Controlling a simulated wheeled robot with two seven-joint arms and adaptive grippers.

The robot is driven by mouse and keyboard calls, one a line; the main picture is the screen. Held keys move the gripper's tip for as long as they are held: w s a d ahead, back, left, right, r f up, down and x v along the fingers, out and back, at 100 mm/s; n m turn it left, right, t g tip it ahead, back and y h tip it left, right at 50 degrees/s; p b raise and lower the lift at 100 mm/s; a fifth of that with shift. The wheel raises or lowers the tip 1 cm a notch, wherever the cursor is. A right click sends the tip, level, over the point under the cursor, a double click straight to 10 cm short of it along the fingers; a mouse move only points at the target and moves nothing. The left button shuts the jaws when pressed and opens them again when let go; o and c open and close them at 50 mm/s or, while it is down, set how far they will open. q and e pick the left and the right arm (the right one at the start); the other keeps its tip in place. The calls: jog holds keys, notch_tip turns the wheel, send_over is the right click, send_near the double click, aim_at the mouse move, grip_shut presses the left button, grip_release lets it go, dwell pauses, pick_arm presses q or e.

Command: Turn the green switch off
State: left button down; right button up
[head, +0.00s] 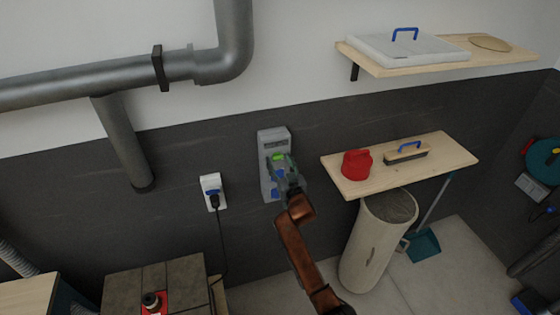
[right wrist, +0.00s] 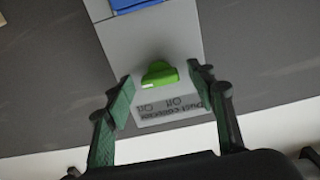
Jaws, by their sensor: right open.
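The green switch (head: 278,156) is a small knob on a grey wall panel (head: 272,137). It also shows in the right wrist view (right wrist: 159,73), with an upside-down label (right wrist: 170,106) reading "Dust collector", "Off" and "On". My right gripper (head: 284,171) is in front of the panel and hides part of it in the head view. In the right wrist view its open fingers (right wrist: 160,79) stand either side of the switch, with a visible gap on each side. I cannot tell how far the fingertips are from the panel. My left gripper is not in view.
A blue part (right wrist: 133,4) sits on the panel near the switch. A white socket (head: 211,181) with a plug and cable is left of the panel. A wooden shelf (head: 440,150) with a red container (head: 357,165) and a brush (head: 406,153) is on the right, above a bin (head: 367,245).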

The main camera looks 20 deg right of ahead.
jog(key=shift+d, duration=0.1)
jog(key=c, duration=1.2)
jog(key=shift+o, duration=0.2)
